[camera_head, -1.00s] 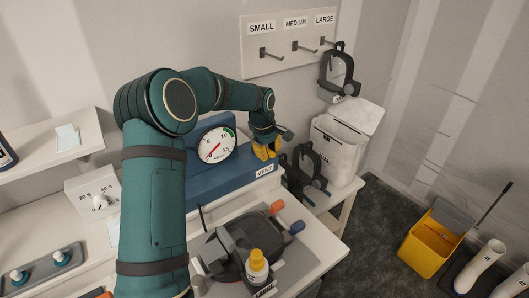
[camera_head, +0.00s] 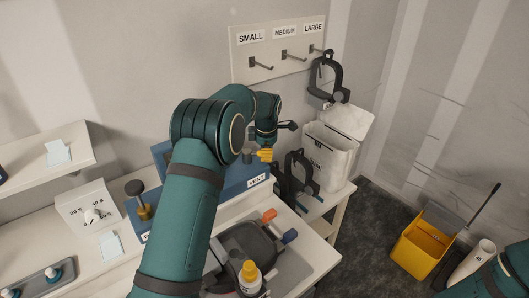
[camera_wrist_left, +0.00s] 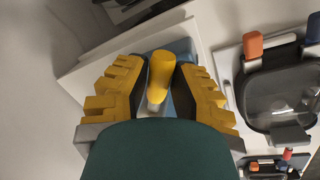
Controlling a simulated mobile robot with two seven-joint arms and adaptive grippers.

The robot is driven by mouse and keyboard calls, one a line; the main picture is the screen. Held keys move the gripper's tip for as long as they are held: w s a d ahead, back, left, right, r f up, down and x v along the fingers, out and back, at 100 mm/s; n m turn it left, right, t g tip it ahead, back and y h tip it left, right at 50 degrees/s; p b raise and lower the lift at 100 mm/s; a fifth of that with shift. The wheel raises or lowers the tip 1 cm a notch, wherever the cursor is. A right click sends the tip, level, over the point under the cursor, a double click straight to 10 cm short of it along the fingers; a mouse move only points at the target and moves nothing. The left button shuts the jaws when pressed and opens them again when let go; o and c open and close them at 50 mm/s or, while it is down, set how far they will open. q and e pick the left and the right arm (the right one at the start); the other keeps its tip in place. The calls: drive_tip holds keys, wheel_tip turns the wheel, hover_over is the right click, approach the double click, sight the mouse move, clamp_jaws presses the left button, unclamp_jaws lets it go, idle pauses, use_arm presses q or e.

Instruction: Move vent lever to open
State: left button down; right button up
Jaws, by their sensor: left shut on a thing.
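The vent lever (camera_wrist_left: 160,75) shows in the left wrist view as a yellow rounded grip on a pale shaft, between the two yellow ribbed fingers. My left gripper (camera_wrist_left: 157,88) is shut on it. In the head view my left gripper (camera_head: 264,155) is at the right end of the blue housing (camera_head: 230,182), above the VENT label (camera_head: 257,181). My arm hides much of the housing, including the gauge, and the lever's base is hard to make out. My right gripper is not in view.
A goggle-like dark frame (camera_head: 300,178) stands just right of the housing. A black-knobbed brass valve (camera_head: 139,200) is at left. A yellow bucket (camera_head: 420,248) stands on the floor.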

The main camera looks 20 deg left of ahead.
use_arm(q)
drive_tip(key=shift+w+a+f+n, duration=0.1)
drive_tip(key=shift+w+f+n, duration=0.1)
drive_tip(key=shift+n, duration=0.3)
drive_tip(key=c, duration=0.8)
unclamp_jaws()
drive_tip(key=shift+c, duration=0.2)
drive_tip(key=shift+o, duration=0.4)
drive_tip(key=shift+w+a, duration=0.1)
drive_tip(key=shift+w, duration=0.05)
drive_tip(key=shift+r, duration=0.15)
wheel_tip(320, 180, up, 12)
drive_tip(key=s+d, duration=0.1)
drive_tip(key=s, duration=0.1)
drive_tip(key=shift+f, duration=0.2)
drive_tip(key=shift+d, duration=0.1)
